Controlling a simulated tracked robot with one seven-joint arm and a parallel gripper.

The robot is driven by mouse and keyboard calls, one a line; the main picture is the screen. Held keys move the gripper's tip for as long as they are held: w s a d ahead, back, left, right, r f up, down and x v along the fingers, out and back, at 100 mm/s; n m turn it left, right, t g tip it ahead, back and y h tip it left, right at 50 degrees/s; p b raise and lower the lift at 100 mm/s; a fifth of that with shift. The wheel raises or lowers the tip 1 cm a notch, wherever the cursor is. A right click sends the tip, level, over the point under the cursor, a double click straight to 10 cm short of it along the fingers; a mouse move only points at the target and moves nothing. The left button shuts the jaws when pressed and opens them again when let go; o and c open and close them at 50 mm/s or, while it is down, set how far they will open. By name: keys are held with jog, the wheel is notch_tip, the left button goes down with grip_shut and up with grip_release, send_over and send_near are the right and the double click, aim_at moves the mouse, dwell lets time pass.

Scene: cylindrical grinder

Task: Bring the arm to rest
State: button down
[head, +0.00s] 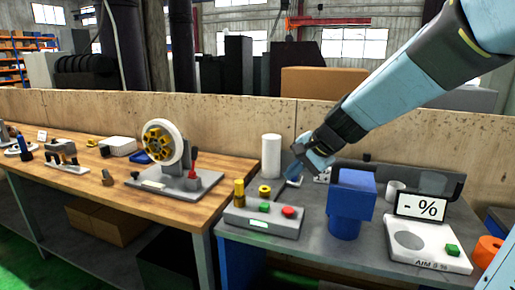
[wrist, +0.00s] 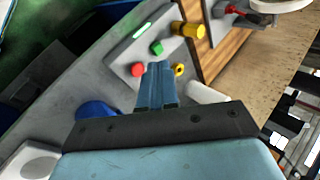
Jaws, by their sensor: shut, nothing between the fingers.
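My arm reaches in from the upper right of the head view. My gripper (head: 291,174) is over the grey bench (head: 320,217), in front of the white cylinder and behind the control box. In the wrist view my gripper (wrist: 158,66) has its two blue fingers together, with nothing between them. The control box (head: 262,218) with a green and a red button lies below the fingers, and it also shows in the wrist view (wrist: 135,47). Whether the fingers touch anything cannot be told.
A blue block-shaped device (head: 350,200) stands right of my gripper. A white cylinder (head: 271,156) stands behind it. A percent display (head: 421,207) and white scale (head: 430,247) are at right. A wooden bench (head: 110,185) with a grinding wheel (head: 162,142) is at left. A low wall (head: 230,122) runs behind.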

jog(key=s+d+r+n+h, duration=0.2)
jog(key=s+d+n+h, duration=0.1)
jog(key=s+d, duration=0.4)
jog(key=s+d+r+n+h, duration=0.2)
jog(key=s+d, duration=0.5)
jog(key=s, duration=0.5)
jog(key=n+h, duration=0.1)
jog(key=n, duration=0.1)
jog(key=shift+s+n+t, duration=0.2)
jog(key=shift+n+t, duration=0.1)
jog(key=shift+n, duration=0.1)
